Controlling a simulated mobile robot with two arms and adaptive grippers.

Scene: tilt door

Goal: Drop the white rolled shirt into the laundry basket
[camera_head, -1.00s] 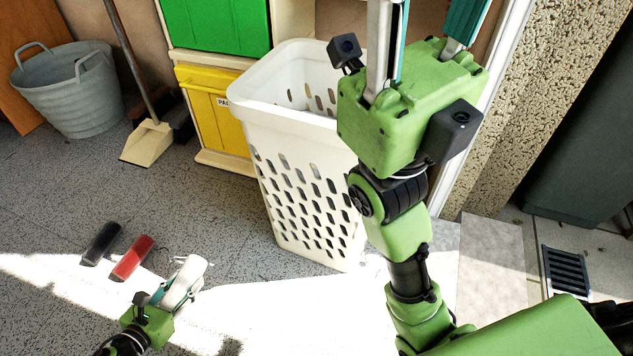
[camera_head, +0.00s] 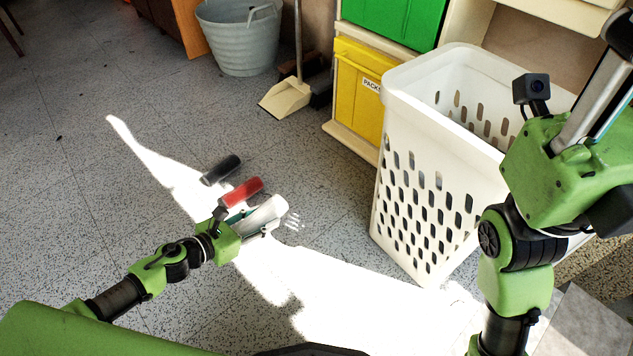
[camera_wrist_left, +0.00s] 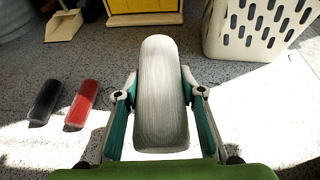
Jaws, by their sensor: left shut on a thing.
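The white rolled shirt (camera_head: 264,215) is between the fingers of my left gripper (camera_head: 252,220), low over the sunlit floor. In the left wrist view, the white roll (camera_wrist_left: 161,95) stands lengthwise between both fingers of the left gripper (camera_wrist_left: 160,115), which is shut on it. The white laundry basket (camera_head: 425,150), tall with slotted walls and an open top, stands to the right of the roll. It also shows in the left wrist view (camera_wrist_left: 240,50) at the top right. My right arm is raised in front of the basket's right side; its fingertips are out of the picture.
A red roll (camera_head: 242,191) and a black roll (camera_head: 221,169) lie on the floor beside the left gripper. A grey metal tub (camera_head: 238,40), a dustpan (camera_head: 285,98) and a yellow and green cabinet (camera_head: 358,90) stand behind. The floor at left is clear.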

